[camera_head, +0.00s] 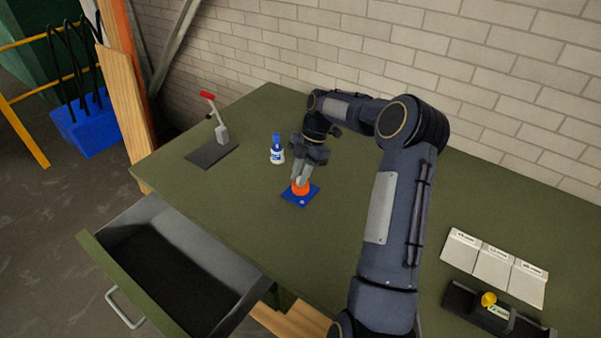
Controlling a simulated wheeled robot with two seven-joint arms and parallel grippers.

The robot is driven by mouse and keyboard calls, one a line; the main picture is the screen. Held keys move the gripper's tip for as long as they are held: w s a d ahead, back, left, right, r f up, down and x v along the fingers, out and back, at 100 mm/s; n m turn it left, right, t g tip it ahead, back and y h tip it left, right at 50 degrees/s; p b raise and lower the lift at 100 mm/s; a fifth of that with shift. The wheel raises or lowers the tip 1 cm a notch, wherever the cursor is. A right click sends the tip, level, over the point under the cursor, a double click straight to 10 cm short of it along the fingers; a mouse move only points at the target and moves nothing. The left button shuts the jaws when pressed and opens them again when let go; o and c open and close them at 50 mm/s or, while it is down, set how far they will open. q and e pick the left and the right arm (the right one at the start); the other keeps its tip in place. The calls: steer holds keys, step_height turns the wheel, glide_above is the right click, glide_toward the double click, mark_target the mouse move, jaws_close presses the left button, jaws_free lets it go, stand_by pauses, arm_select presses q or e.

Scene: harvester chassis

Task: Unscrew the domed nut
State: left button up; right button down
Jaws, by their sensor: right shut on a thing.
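The domed nut (300,190) is orange and sits on a small blue base plate (293,201) on the green table. My right gripper (301,181) points down over the nut from above, its grey fingers shut on it. The fingers hide the upper part of the nut. My left gripper does not show in the head view.
A white and blue bottle (277,150) stands close behind the nut, to its left. A red-handled lever on a dark plate (208,154) is at the table's left. An open drawer (165,269) juts out in front. White labelled cards (493,266) and a black holder (496,313) lie at right.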

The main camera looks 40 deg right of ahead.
steer(key=shift+r+n+g+p, duration=0.15)
steer(key=shift+n+g+p, duration=0.3)
steer(key=shift+n, duration=0.65)
steer(key=shift+n+g, duration=0.45)
steer(key=shift+n, duration=0.65)
steer(key=n+h+p, duration=0.1)
steer(key=n, duration=0.1)
steer(key=shift+n+g, duration=0.3)
steer(key=shift+g, duration=0.1)
steer(key=n+p, duration=0.1)
steer(key=n, duration=0.1)
steer(key=shift+n+g+h, duration=0.3)
